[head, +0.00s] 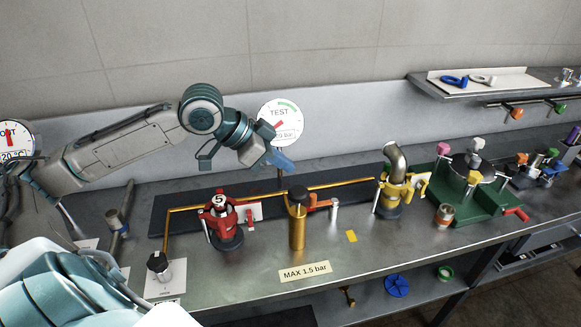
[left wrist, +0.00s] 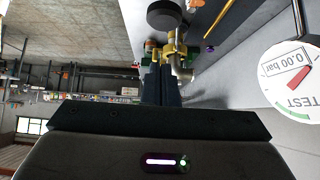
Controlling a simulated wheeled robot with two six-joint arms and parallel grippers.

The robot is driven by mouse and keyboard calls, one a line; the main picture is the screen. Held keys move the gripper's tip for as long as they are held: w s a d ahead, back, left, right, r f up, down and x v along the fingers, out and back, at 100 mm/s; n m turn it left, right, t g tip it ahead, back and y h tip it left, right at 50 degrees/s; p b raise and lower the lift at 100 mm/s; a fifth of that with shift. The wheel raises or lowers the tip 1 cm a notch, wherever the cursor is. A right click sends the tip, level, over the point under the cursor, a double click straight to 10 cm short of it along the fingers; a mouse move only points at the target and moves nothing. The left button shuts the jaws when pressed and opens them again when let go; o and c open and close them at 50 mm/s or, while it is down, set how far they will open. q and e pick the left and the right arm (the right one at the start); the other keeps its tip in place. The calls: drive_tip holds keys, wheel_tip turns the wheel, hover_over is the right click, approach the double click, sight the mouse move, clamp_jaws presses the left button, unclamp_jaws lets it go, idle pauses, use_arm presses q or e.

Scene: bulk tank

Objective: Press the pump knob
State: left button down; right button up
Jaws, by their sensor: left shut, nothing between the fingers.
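The pump is an upright brass cylinder (head: 297,230) with a black knob (head: 297,194) on top, standing on the bench's front middle. In the left wrist view the black knob (left wrist: 164,14) shows as a dark disc at the top, beyond the fingers. My left gripper (head: 286,165) is shut and empty, above and behind the knob in the head view, apart from it. Its closed dark fingers (left wrist: 160,85) show in the left wrist view. My right gripper is not in view.
A TEST gauge (head: 281,122) stands behind; it reads 0.00 bar in the left wrist view (left wrist: 291,78). A red valve (head: 222,222) is left of the pump, a yellow valve with a bent pipe (head: 393,185) right. A label (head: 304,272) reads MAX 1.5 bar.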

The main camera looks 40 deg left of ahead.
sight(289, 193)
use_arm(q)
drive_tip(key=shift+x, duration=1.25)
drive_tip(key=shift+f+p, duration=0.55)
drive_tip(key=shift+f, duration=1.45)
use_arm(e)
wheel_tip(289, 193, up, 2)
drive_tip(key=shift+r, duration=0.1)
